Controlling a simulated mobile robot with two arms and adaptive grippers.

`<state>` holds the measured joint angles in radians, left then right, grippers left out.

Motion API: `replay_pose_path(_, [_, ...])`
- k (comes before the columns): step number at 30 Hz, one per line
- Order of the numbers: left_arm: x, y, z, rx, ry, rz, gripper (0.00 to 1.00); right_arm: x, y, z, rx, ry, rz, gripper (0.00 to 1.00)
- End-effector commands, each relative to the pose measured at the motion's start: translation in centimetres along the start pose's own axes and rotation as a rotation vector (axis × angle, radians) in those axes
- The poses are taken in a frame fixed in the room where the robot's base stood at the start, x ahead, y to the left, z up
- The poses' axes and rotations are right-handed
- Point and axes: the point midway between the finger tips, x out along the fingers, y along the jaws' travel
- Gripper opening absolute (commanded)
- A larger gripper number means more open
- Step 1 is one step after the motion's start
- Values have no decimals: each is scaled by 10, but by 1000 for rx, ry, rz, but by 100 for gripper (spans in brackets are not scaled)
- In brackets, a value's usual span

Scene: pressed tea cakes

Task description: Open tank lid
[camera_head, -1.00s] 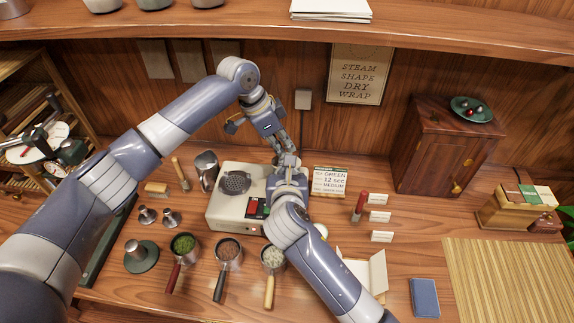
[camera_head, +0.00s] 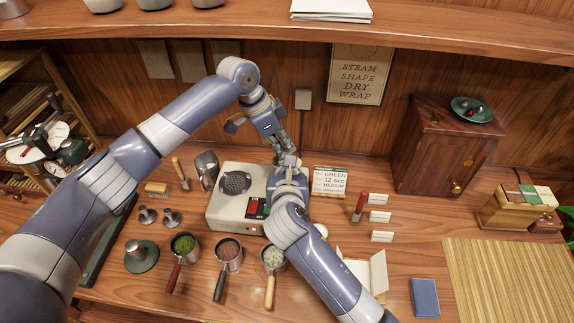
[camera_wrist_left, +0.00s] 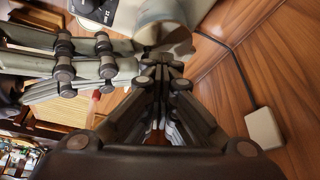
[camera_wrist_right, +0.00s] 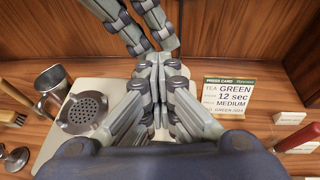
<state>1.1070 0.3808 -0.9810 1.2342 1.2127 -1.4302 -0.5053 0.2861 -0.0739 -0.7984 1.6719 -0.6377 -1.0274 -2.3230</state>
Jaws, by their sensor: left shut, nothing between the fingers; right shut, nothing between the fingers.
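A cream steamer (camera_head: 228,206) with a round perforated plate (camera_head: 235,182) and a red display stands mid-counter. Its plate also shows in the right wrist view (camera_wrist_right: 82,109). My left gripper (camera_head: 284,152) is shut and points down at the back right of the steamer. My right gripper (camera_head: 289,161) is shut, reaching over the steamer's right side with its fingertips close to the left ones. A pale rounded part (camera_wrist_left: 165,24) shows beyond the fingertips in the left wrist view; I cannot tell if it is the tank lid. My right gripper and arm hide that side of the steamer.
A press card (camera_head: 329,182) stands right of the steamer. A metal pitcher (camera_head: 206,168) stands to its left. Several handled cups, including one of green tea (camera_head: 183,244), stand in front. A wooden cabinet (camera_head: 438,150) is at the right. A wall outlet (camera_head: 303,98) is behind.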

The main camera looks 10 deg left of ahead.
Motion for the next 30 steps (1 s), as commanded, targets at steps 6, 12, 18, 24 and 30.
replay_pose_path(6, [0, 0, 0, 0, 0, 0, 14, 2, -3, 1, -2, -3, -5, 0])
replay_pose_path(12, [1, 1, 0, 1, 0, 3, 36, 2, -3, 2, -2, -4, -5, 0])
replay_pose_path(18, [1, 2, -1, 2, 1, 5, 36, 2, -2, 2, -2, -5, -4, 0])
replay_pose_path(24, [1, 2, -1, 3, 2, 5, 36, 2, -2, 2, -2, -5, -4, 0])
replay_pose_path(30, [-14, 2, -2, 3, 4, 2, 36, 2, -2, 2, -3, -4, -4, 0])
